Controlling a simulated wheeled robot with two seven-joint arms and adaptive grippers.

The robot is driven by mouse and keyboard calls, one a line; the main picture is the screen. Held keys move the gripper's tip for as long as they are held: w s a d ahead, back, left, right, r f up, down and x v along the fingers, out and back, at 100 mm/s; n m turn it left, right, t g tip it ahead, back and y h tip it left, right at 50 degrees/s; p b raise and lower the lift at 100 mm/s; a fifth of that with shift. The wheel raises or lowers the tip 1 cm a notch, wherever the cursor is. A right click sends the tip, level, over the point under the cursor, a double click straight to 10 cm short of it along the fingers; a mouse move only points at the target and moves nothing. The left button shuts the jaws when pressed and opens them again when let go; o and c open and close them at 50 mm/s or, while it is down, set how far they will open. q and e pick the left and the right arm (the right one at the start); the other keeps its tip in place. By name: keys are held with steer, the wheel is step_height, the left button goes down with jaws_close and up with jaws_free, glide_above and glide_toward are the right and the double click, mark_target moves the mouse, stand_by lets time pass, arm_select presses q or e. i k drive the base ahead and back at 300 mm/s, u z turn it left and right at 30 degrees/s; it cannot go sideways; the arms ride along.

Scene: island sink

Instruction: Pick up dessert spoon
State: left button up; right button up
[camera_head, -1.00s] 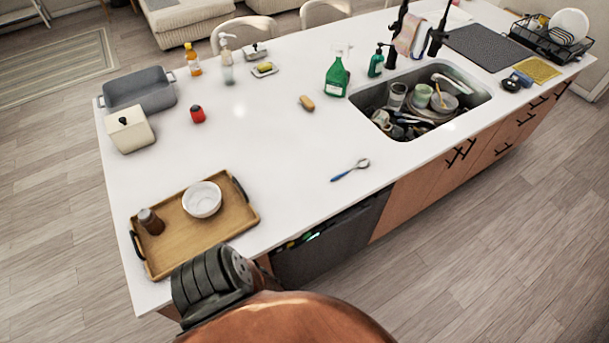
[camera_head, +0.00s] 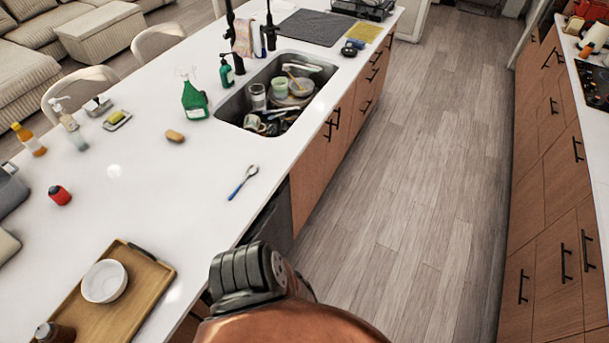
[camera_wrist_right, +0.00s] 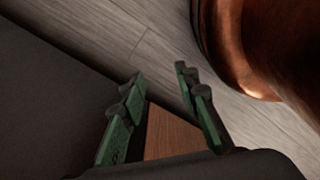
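The dessert spoon (camera_head: 243,181) lies flat on the white island counter near its front edge. It has a blue handle and a silver bowl that points away to the upper right. In the head view neither gripper shows; only a dark and copper part of my own body is at the bottom. In the right wrist view my right gripper (camera_wrist_right: 160,88) has its two green-and-black fingers apart, with nothing between them. Wooden floor and a brown panel show past the fingers, and no spoon is in that view.
On the white counter (camera_head: 150,210) stand a wooden tray (camera_head: 143,300) with a white bowl (camera_head: 104,281), a brown sponge (camera_head: 175,136), a green spray bottle (camera_head: 194,99) and a sink (camera_head: 232,108) full of dishes. Counter around the spoon is clear. Floor (camera_head: 400,200) is free to the right.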

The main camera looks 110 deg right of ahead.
mark_target(250, 170)
steer(key=z, duration=2.2)
